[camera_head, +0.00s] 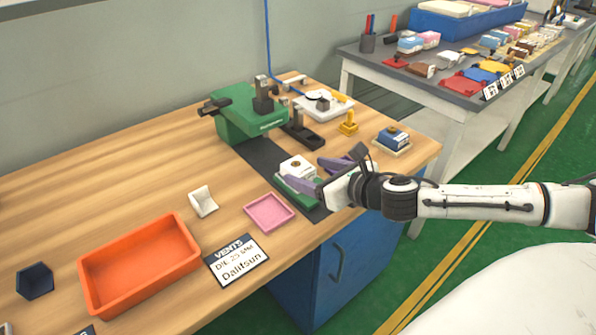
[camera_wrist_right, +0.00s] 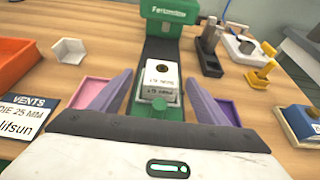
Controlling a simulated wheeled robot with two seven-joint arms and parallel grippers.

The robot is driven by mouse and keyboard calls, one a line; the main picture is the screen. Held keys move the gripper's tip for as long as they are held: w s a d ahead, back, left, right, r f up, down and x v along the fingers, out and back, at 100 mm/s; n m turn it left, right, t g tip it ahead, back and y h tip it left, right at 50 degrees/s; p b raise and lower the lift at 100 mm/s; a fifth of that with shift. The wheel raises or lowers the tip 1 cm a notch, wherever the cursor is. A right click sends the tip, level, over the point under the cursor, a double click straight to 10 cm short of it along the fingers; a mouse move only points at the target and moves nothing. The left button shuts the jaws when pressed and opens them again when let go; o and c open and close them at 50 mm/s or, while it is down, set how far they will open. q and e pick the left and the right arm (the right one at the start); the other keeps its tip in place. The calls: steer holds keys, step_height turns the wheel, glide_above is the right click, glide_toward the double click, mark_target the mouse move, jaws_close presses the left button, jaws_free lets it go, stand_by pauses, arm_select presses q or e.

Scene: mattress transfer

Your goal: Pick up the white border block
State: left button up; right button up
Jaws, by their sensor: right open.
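A small white block (camera_head: 296,166) with a dark hole on top and dark lettering on its side sits on a green holder on the dark strip. It also shows upright in the right wrist view (camera_wrist_right: 159,82). My right gripper (camera_head: 306,172), with purple fingers, is open around the near side of the block. In the right wrist view its fingers (camera_wrist_right: 158,78) stand left and right of the block with gaps on both sides. My left gripper is not in view.
A green press (camera_head: 245,115) stands behind the strip. A pink tray (camera_head: 269,212), a white angled piece (camera_head: 203,201) and an orange bin (camera_head: 140,262) lie to the left. A yellow stamp (camera_head: 348,123) and a blue block (camera_head: 392,137) stand to the right.

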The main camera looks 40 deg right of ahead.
mark_target(300, 167)
steer(key=shift+x, duration=2.75)
steer(key=shift+d, duration=0.1)
steer(key=c, duration=1.2)
steer(key=shift+r, duration=0.1)
